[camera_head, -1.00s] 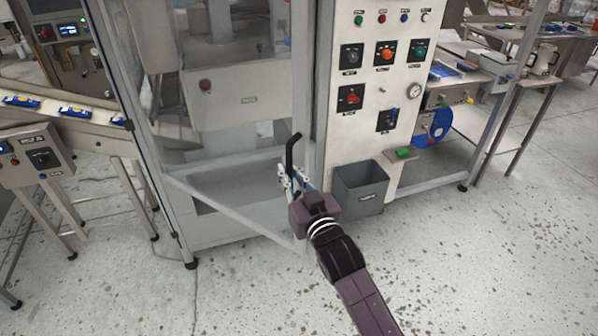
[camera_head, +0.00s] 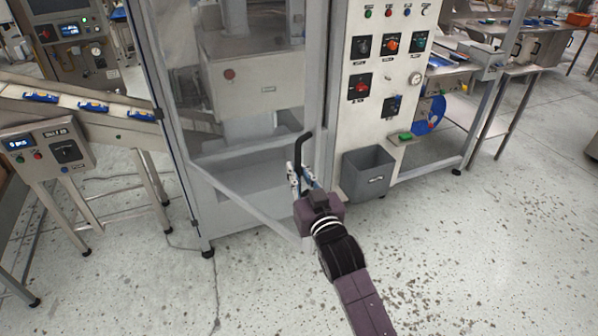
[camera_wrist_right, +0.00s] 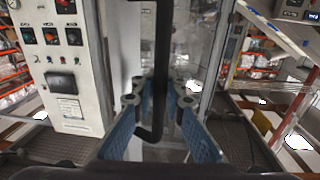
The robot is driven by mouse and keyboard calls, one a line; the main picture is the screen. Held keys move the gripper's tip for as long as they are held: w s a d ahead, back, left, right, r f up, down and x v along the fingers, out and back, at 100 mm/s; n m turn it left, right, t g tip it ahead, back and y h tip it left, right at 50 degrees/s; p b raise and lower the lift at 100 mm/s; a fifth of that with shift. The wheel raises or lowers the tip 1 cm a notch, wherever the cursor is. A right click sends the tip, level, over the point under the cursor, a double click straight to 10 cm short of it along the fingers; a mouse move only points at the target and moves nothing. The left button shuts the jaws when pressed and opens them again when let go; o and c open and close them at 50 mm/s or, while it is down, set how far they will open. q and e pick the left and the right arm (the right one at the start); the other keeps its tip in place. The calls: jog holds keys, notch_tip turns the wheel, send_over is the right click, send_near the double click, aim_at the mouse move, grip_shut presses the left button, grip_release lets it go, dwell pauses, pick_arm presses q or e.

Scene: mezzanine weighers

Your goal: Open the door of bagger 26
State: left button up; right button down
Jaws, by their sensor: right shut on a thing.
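The bagger's clear-panelled door (camera_head: 250,206) has a grey metal frame and stands partly open, its lower rail slanting out from the cabinet toward me. A black bar handle (camera_head: 298,150) is on its free edge. My right gripper (camera_head: 303,180) is shut on the handle's lower part. In the right wrist view the handle (camera_wrist_right: 162,60) runs upright between the blue-padded fingers of the right gripper (camera_wrist_right: 160,118), its bent lower end between the pads. No number 26 is readable on the machine. My left gripper is not in view.
A white control panel (camera_head: 377,125) with knobs and a gauge stands right of the door. A grey bin (camera_head: 368,174) sits on the floor below it. A conveyor (camera_head: 85,112) with blue packs and a control box (camera_head: 45,150) stand at left. The speckled floor in front is clear.

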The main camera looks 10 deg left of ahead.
jog(key=shift+d+f, duration=0.25)
jog(key=shift+f, duration=0.05)
jog(key=c, duration=2.3)
grip_release()
jog(key=o, duration=0.3)
jog(key=shift+s+d+r, duration=0.1)
jog(key=shift+d+r, duration=0.15)
jog(key=shift+a, duration=0.15)
jog(key=shift+s, duration=0.2)
jog(key=v, duration=1.1)
jog(key=shift+s+d, duration=0.3)
